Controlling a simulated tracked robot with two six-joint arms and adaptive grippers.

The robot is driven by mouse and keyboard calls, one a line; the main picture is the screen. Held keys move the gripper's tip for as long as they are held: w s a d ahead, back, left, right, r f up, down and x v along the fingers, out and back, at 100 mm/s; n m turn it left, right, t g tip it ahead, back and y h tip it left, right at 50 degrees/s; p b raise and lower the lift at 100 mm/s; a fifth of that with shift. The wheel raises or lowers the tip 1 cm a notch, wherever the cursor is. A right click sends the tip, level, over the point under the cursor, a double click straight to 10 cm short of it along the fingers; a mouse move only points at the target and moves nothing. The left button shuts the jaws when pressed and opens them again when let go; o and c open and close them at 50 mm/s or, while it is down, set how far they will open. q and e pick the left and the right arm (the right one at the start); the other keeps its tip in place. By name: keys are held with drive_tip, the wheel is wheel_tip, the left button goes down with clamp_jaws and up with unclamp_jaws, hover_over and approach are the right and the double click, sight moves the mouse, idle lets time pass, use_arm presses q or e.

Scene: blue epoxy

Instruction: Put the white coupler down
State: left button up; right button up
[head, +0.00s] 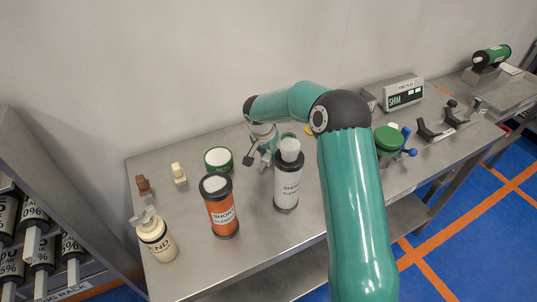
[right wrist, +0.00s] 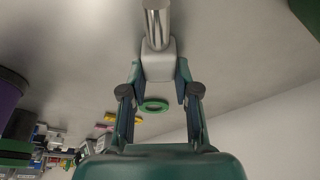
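The white coupler (right wrist: 158,60) is a pale block with a shiny metal cylinder on it. In the right wrist view it sits between the fingertips of my right gripper (right wrist: 158,75), which touch it on both sides. In the head view my right gripper (head: 258,158) is over the middle of the steel bench (head: 255,260), behind the grey SHORT canister (head: 288,185). The coupler is not clear there, and I cannot tell whether it touches the bench. My left gripper is not in view.
A brown coupler (head: 143,186) and a beige one (head: 180,174) stand at the bench's left. An orange canister (head: 221,210), a cream bottle (head: 156,238) and a green-rimmed round tub (head: 218,159) stand nearby. A SHIM display box (head: 403,94) is at the back right. The front middle is bare.

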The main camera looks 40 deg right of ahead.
sight(264, 163)
drive_tip(key=o, duration=0.4)
drive_tip(key=shift+r+p, duration=0.55)
drive_tip(key=shift+r, duration=0.05)
drive_tip(key=b+v, duration=0.1)
drive_tip(key=v, duration=1)
drive_tip(key=shift+a+r+b, duration=0.15)
drive_tip(key=shift+r+b, duration=0.1)
drive_tip(key=shift+b, duration=0.15)
drive_tip(key=shift+f, duration=0.2)
